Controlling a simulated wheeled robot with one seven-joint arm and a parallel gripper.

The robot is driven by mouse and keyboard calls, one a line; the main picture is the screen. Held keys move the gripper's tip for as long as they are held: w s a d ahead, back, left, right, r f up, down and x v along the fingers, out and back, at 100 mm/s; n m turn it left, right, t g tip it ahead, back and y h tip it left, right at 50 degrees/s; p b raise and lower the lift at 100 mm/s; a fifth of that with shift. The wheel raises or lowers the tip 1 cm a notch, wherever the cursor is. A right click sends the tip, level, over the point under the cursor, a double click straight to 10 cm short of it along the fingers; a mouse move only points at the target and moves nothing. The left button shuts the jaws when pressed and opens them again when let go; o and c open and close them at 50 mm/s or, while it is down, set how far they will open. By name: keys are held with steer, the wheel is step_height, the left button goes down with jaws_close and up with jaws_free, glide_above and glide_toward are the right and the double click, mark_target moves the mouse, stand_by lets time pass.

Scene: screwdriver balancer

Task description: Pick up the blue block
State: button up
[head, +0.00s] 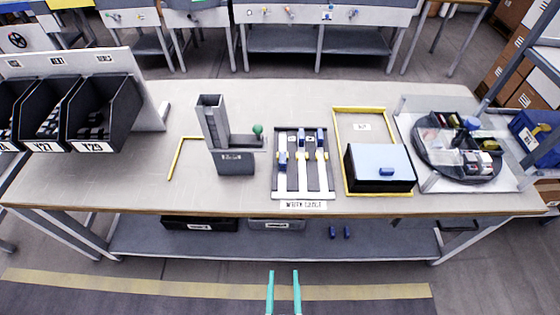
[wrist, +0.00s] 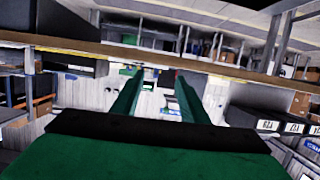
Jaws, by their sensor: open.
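A small blue block (head: 387,171) lies on the pale blue top of a black box (head: 380,182) at the right of the workbench. Two more small blue pieces, a left one (head: 332,232) and a right one (head: 347,232), are on the shelf under the bench. Blue pieces also sit on the rails of the slider rack (head: 302,190). I cannot tell which of these is the one named. My gripper (head: 283,273) has green fingers spread apart with nothing between them. It is in front of the bench, apart from every blue piece. In the wrist view my gripper (wrist: 159,70) shows no clear blue block.
The workbench (head: 100,180) has a wooden front edge between my gripper and its top. Black bins (head: 103,120) stand at the left. A grey holder (head: 235,160) stands left of the rack, and a round black tray (head: 458,168) is at the right. The bench's front left is clear.

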steer(key=w, duration=1.5)
steer(key=g, duration=0.1)
glide_toward(283, 160)
steer(key=x, duration=0.4)
steer(key=shift+w+a+r, duration=0.2)
steer(key=shift+a+r, duration=0.1)
steer(key=shift+a, duration=0.05)
steer(key=shift+d+f+x, duration=0.15)
steer(key=shift+x, duration=1.15)
steer(key=shift+d+f+x, duration=0.15)
steer(key=shift+f+x, duration=0.05)
steer(key=shift+x, duration=1.1)
steer(key=shift+s, duration=0.15)
jaws_close()
